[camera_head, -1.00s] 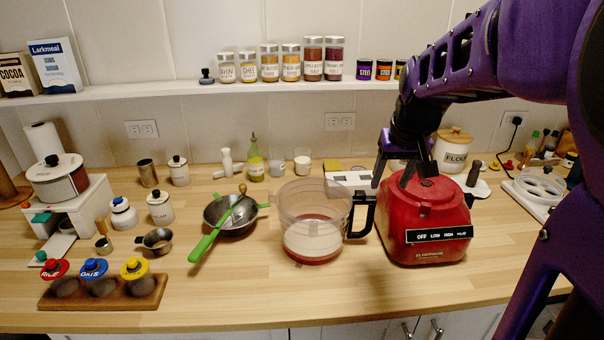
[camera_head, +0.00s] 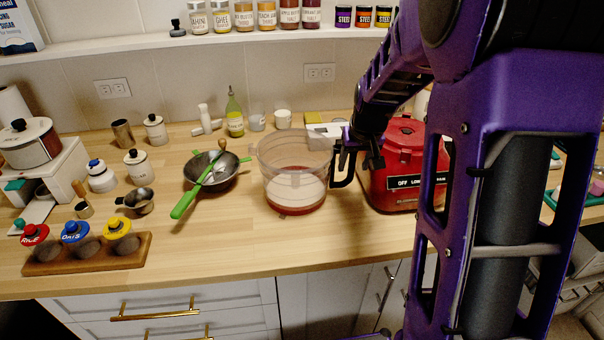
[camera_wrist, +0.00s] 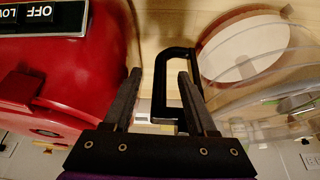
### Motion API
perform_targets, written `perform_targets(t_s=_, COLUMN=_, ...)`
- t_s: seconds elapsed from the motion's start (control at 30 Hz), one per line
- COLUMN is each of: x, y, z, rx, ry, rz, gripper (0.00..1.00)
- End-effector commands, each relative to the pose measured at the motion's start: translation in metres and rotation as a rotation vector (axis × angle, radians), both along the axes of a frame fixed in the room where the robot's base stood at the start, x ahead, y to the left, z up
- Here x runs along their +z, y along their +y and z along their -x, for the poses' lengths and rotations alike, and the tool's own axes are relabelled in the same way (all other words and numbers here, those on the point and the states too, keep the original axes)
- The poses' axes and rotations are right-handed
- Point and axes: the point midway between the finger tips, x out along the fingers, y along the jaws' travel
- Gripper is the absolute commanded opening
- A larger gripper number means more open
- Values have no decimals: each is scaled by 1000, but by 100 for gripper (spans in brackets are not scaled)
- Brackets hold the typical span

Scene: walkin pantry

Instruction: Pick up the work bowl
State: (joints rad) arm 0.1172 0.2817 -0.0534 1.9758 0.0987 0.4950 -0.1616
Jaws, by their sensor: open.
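The work bowl (camera_head: 292,175) is a clear round container with a black handle (camera_head: 344,166) on its right side. It stands upright on the wooden counter, left of the red food processor base (camera_head: 392,180). My gripper (camera_head: 358,150) is open at the handle, between the bowl and the red base. In the wrist view the fingers of my gripper (camera_wrist: 158,88) point toward the black handle (camera_wrist: 176,62), which shows between and beyond the fingertips, nearer the right one. The clear bowl (camera_wrist: 262,75) is at the right there and the red base (camera_wrist: 65,75) at the left. Contact with the handle cannot be told.
A wooden rack (camera_head: 88,254) with several colored lids stands at the front left. A green bottle (camera_head: 234,115) stands behind. The counter in front of the bowl is clear.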

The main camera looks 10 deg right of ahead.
Motion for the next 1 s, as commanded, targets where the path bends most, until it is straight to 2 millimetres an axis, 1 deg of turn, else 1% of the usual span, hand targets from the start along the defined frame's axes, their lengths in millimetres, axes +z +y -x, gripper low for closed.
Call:
perform_targets(t_s=0.03, x=-9, y=1, z=-3, rx=0, ry=4, rz=-1, gripper=57)
perform_targets(t_s=0.13, x=-19, y=0, z=-8, rx=-1, ry=2, rz=-1, gripper=57)
perform_targets(t_s=0.23, x=-23, y=0, z=-10, rx=-1, ry=1, rz=0, gripper=57)
perform_targets(t_s=0.43, x=-23, y=0, z=-10, rx=-1, ry=0, rz=0, gripper=57)
perform_targets(t_s=0.47, x=-23, y=0, z=-10, rx=-1, ry=0, rz=0, gripper=54)
perform_targets(t_s=0.6, x=-23, y=0, z=-10, rx=-1, ry=0, rz=0, gripper=29)
perform_targets(t_s=0.67, x=-23, y=0, z=-10, rx=-1, ry=0, rz=0, gripper=18)
perform_targets(t_s=0.7, x=-23, y=0, z=-10, rx=-1, ry=0, rz=0, gripper=11)
perform_targets(t_s=0.77, x=-23, y=0, z=-10, rx=-1, ry=0, rz=0, gripper=0)
perform_targets(t_s=1.0, x=-23, y=0, z=-10, rx=-1, ry=0, rz=0, gripper=0)
